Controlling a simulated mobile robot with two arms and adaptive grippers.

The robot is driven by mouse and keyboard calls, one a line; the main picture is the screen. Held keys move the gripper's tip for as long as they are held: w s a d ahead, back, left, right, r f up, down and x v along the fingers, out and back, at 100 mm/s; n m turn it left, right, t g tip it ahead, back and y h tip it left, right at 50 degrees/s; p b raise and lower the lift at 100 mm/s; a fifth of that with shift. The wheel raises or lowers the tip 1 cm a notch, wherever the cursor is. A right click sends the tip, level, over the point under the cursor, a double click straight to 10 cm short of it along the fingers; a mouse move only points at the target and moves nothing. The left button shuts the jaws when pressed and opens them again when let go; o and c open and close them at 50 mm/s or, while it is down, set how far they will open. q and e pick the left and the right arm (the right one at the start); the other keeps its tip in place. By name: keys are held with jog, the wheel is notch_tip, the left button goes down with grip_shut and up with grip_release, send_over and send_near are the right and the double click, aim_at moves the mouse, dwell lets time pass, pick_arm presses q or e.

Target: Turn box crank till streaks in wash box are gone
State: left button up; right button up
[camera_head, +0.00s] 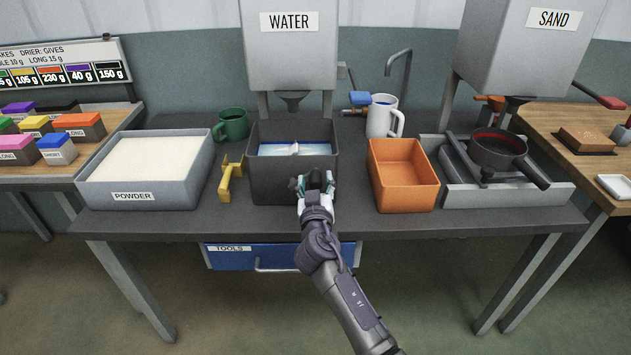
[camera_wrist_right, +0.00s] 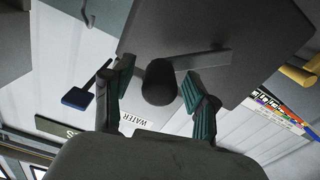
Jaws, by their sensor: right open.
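The dark grey wash box (camera_head: 262,180) stands under the WATER hopper. Its inside shows white and blue (camera_head: 294,149); I cannot tell clear streaks there from reflections. In the right wrist view the wash box wall (camera_wrist_right: 235,25) carries a crank with a flat arm (camera_wrist_right: 205,61) and a dark round knob (camera_wrist_right: 159,82). My right gripper (camera_head: 313,183) is at the box's front wall, hiding the crank in the head view. In the wrist view my right gripper (camera_wrist_right: 158,95) is open, its fingers on either side of the knob, without visible grip. My left gripper is not in view.
A powder tray (camera_head: 195,184), yellow tool (camera_head: 230,178) and green mug (camera_head: 232,124) are left of the box. A white jug (camera_head: 381,117), orange bin (camera_head: 405,195) and burner with a pan (camera_head: 497,149) are right. The WATER hopper (camera_head: 290,55) hangs above.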

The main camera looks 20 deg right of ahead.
grip_shut()
dwell(0.3)
